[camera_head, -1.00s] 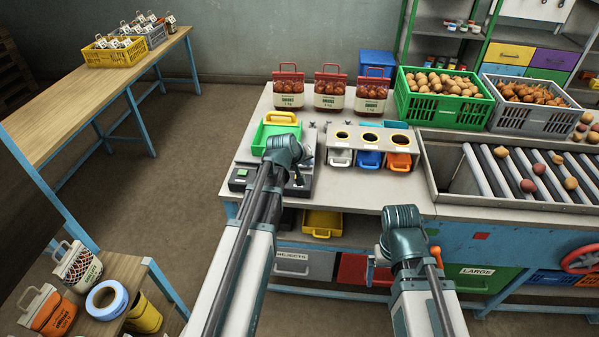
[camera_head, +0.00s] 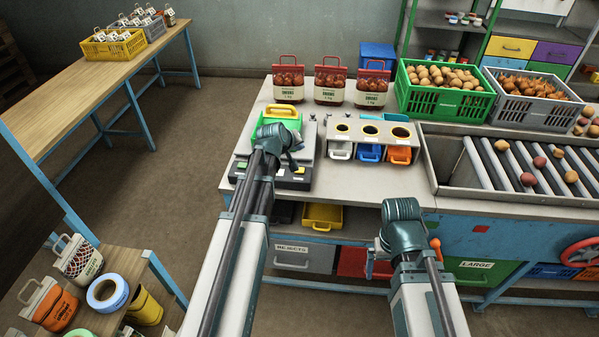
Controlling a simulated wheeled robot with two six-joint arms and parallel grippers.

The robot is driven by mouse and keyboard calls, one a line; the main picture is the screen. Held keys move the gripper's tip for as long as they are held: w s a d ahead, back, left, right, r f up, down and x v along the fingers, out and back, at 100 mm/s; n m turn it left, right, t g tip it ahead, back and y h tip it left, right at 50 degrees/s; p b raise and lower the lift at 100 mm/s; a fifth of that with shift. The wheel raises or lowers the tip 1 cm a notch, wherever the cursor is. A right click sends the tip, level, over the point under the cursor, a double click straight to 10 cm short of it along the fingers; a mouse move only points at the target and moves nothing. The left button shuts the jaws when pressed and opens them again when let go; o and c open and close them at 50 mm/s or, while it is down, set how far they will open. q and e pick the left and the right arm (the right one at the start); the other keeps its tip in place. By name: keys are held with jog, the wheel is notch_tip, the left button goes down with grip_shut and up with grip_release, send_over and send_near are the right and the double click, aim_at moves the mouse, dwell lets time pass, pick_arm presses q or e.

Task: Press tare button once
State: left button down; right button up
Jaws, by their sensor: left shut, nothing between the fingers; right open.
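The scale (camera_head: 306,150) stands at the left end of the workbench, with a green tray (camera_head: 262,126) on it. Its front panel (camera_head: 290,183) shows a small green display at the left and a few light and yellow buttons. I cannot read which button is tare. My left gripper (camera_head: 297,152) is shut and empty, above the scale just behind the front panel, seemingly apart from the buttons. My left arm hides part of the panel and scale. My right gripper (camera_head: 372,264) is open and empty in front of the bench, largely hidden by its own wrist.
A sorting stand (camera_head: 371,131) with white, blue and orange bins stands right of the scale. Several filled sacks (camera_head: 330,87) stand behind. Green (camera_head: 444,100) and grey (camera_head: 531,108) crates and a roller conveyor (camera_head: 505,170) fill the right. Drawers hang under the bench.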

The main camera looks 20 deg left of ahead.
aim_at(299, 172)
pick_arm(q)
notch_tip(299, 172, down, 8)
jog(key=b, duration=0.7)
jog(key=shift+r, duration=0.15)
dwell(1.4)
jog(key=shift+f+b, duration=0.4)
jog(key=shift+f+b, duration=0.45)
dwell(0.7)
jog(key=shift+r, duration=0.15)
jog(key=shift+r+p, duration=0.8)
jog(key=shift+p, duration=0.1)
notch_tip(299, 172, up, 5)
jog(key=p, duration=0.5)
